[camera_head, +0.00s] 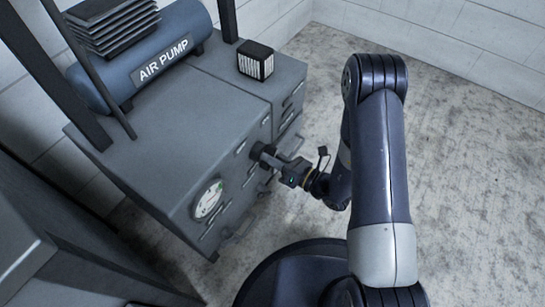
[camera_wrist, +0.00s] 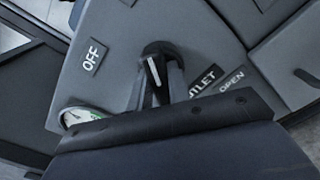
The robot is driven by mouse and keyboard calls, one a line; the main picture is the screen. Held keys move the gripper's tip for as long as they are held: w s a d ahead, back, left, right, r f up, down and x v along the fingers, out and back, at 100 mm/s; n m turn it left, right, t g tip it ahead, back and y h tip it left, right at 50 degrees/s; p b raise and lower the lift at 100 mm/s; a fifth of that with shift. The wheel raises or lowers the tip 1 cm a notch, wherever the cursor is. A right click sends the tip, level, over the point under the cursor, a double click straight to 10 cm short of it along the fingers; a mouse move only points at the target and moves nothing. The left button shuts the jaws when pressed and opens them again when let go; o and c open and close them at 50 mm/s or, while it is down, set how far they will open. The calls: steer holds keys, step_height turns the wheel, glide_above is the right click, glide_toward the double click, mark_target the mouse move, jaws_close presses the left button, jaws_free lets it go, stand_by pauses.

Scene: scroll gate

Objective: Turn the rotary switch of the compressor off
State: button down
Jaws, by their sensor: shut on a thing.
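The compressor (camera_head: 180,150) is a grey cabinet with a blue-grey tank marked AIR PUMP (camera_head: 165,58) on top. Its black rotary switch (camera_head: 259,150) sticks out of the front face. My gripper (camera_head: 270,158) reaches it from the right and is shut on it. In the wrist view the dark switch (camera_wrist: 157,48) shows a white pointer line that runs nearly up and down, leaning slightly left at the top. The OFF label (camera_wrist: 92,57) lies left of it, off the line's direction. My gripper's fingers (camera_wrist: 155,92) partly hide the switch's lower part.
A round gauge (camera_head: 208,199) sits on the same face, left of the switch. OUTLET (camera_wrist: 205,82) and OPEN (camera_wrist: 232,80) labels lie right of it. A small black box (camera_head: 255,61) stands on the cabinet. Bare floor (camera_head: 460,150) lies to the right.

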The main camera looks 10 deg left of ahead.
steer(key=shift+n, duration=0.3)
steer(key=n+b, duration=0.2)
steer(key=shift+f+n, duration=0.1)
steer(key=shift+n, duration=0.3)
steer(key=n+b, duration=0.3)
steer(key=n, duration=0.1)
steer(key=shift+s+n, duration=0.1)
steer(key=shift+n, duration=0.2)
steer(key=n+b, duration=0.1)
steer(key=n, duration=0.1)
steer(key=shift+n, duration=0.3)
steer(key=shift+s+a+n+b, duration=0.1)
steer(key=shift+n+b, duration=0.25)
steer(key=shift+n, duration=1.15)
steer(key=c, duration=1.3)
jaws_free()
